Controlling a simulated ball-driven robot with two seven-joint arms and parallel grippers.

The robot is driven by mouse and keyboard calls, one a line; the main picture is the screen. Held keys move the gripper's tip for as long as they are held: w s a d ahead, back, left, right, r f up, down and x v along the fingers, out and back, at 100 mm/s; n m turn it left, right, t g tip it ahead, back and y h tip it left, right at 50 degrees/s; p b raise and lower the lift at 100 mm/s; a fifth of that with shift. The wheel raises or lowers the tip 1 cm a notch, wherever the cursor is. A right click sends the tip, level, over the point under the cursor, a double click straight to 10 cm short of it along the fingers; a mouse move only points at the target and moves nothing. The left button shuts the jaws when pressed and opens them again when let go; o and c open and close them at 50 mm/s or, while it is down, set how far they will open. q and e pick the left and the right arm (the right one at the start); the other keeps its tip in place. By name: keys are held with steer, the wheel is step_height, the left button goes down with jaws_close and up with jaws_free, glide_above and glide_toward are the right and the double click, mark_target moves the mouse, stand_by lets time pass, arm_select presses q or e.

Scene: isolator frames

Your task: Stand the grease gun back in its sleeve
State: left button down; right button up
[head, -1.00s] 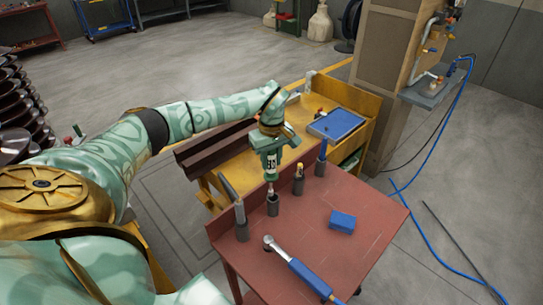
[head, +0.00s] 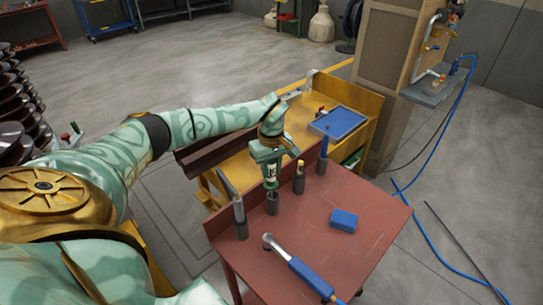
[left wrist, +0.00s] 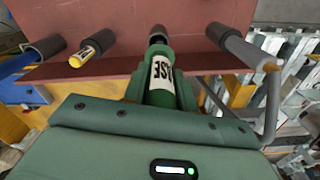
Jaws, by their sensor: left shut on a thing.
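My left gripper (head: 271,156) is shut on the grease gun (head: 271,172), a green cylinder with a white label. The gun is about upright, its lower end at the mouth of a dark grey sleeve (head: 272,205) on the red bench. The gun's lower tip is hidden, and I cannot tell how deep it sits. In the left wrist view the gun (left wrist: 162,82) lies between the fingers (left wrist: 160,95), in line with the dark sleeve (left wrist: 157,35). My right gripper is not in view.
The red bench (head: 330,260) has neighbouring sleeves with a grey tool (head: 229,190), a yellow-tipped tool (head: 300,166) and a blue-handled tool (head: 324,147). A yellow bench (head: 240,158) stands behind.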

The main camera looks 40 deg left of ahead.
mark_target(271, 178)
arm_select(q)
steer(key=shift+f+b, duration=1)
steer(key=shift+f, duration=1.05)
steer(key=c, duration=1)
jaws_free()
steer(key=shift+c, duration=0.2)
step_height(271, 178, up, 16)
steer(key=p, duration=0.3)
steer(key=shift+r, duration=0.15)
